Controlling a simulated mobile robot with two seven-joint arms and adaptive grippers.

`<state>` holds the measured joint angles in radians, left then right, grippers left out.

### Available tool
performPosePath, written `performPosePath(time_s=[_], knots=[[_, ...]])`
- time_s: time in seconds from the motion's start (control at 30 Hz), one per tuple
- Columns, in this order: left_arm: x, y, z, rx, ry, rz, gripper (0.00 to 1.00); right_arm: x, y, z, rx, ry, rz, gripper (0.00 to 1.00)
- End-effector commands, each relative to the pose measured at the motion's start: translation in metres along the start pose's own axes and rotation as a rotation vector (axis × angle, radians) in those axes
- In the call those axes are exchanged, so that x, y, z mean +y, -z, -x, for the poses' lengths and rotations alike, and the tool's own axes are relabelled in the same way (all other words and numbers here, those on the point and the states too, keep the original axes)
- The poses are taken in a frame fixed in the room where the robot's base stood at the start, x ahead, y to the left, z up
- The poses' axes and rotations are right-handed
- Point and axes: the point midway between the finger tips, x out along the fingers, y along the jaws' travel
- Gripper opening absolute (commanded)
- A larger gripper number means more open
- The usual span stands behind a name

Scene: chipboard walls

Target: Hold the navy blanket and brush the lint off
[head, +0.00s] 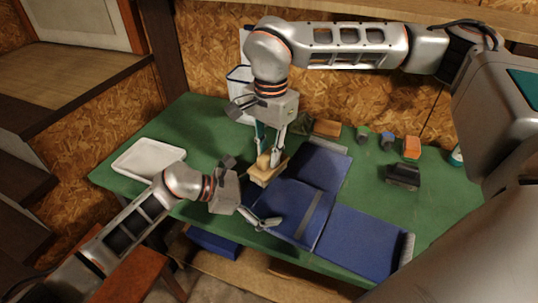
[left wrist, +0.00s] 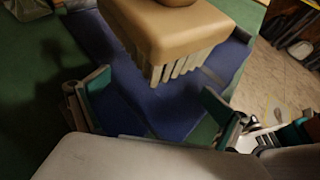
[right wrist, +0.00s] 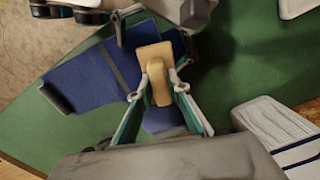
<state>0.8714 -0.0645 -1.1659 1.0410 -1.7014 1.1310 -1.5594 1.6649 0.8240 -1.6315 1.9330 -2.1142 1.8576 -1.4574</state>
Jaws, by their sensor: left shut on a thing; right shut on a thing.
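The navy blanket (head: 360,242) lies on the green table, spread unevenly, with a grey band across it and a grey strip at its right end. My left gripper (head: 262,222) is at the blanket's left front edge, shut on it. The blanket shows between its fingers in the left wrist view (left wrist: 152,105). My right gripper (head: 270,152) points down, shut on the wooden brush (head: 266,172). The brush's pale bristles face down in the left wrist view (left wrist: 170,35), over the blanket's left part; I cannot tell whether they touch it. I cannot make out lint.
A white tray (head: 148,158) lies on the table's left part. A white bin (head: 240,90) stands behind my right gripper. A black object (head: 402,176), an orange block (head: 411,147) and small items line the back right. The chipboard wall is close behind.

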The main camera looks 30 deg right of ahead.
Motion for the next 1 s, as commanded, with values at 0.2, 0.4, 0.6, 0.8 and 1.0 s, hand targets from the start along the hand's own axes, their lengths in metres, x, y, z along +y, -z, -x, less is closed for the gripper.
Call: performPosePath(time_s=[0.2,0.4,0.6,0.8,1.0], knots=[[-0.004,0.020,-0.004,0.028,0.003,0.000,1.00,0.000,0.000,-0.002,0.000,0.000,0.000,0.00],[-0.004,0.020,-0.003,0.028,0.002,0.000,1.00,0.000,0.000,-0.002,0.000,0.000,0.000,0.00],[-0.003,0.020,0.017,0.029,0.001,-0.001,1.00,0.000,0.000,-0.002,0.000,0.000,0.000,0.00],[-0.002,0.013,0.059,0.020,-0.002,-0.001,1.00,0.000,0.000,-0.001,0.000,0.000,0.000,0.00],[-0.002,0.005,0.096,0.008,-0.001,-0.002,1.00,0.000,0.000,-0.001,0.000,0.001,0.000,0.00]])
